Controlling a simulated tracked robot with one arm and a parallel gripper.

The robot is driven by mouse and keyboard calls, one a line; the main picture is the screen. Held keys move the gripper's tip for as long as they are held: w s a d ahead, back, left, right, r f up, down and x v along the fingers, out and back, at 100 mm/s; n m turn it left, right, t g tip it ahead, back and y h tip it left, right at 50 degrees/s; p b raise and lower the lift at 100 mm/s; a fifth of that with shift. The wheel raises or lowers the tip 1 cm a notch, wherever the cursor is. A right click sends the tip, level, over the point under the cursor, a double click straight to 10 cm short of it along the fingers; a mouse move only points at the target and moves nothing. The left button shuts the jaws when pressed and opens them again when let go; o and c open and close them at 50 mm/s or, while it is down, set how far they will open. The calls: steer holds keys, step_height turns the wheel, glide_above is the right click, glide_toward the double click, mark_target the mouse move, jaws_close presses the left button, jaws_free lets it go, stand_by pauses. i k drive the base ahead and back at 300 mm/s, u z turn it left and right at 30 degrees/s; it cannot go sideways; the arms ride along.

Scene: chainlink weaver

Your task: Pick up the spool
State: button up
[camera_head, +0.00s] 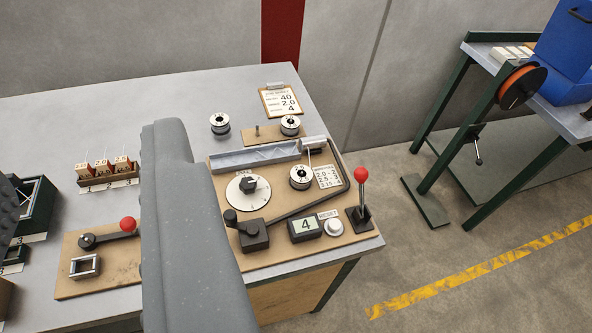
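A spool with black flanges and an orange winding (522,87) is mounted on its side at the left end of the right-hand bench, in front of a blue case. It is in the upper right of the view, well away from my arm. My grey arm link rises through the middle left and hides part of the grey table behind it. My gripper's fingers do not show.
The grey table (60,120) carries a control board with a red-knobbed lever (361,176), a dial (248,187) and small metal drums (220,123). A blue case (566,50) stands on the right bench. Open floor with a yellow stripe (480,270) lies at right.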

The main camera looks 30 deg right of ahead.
mark_target(297, 183)
steer(key=i, duration=0.95)
steer(key=z, duration=0.1)
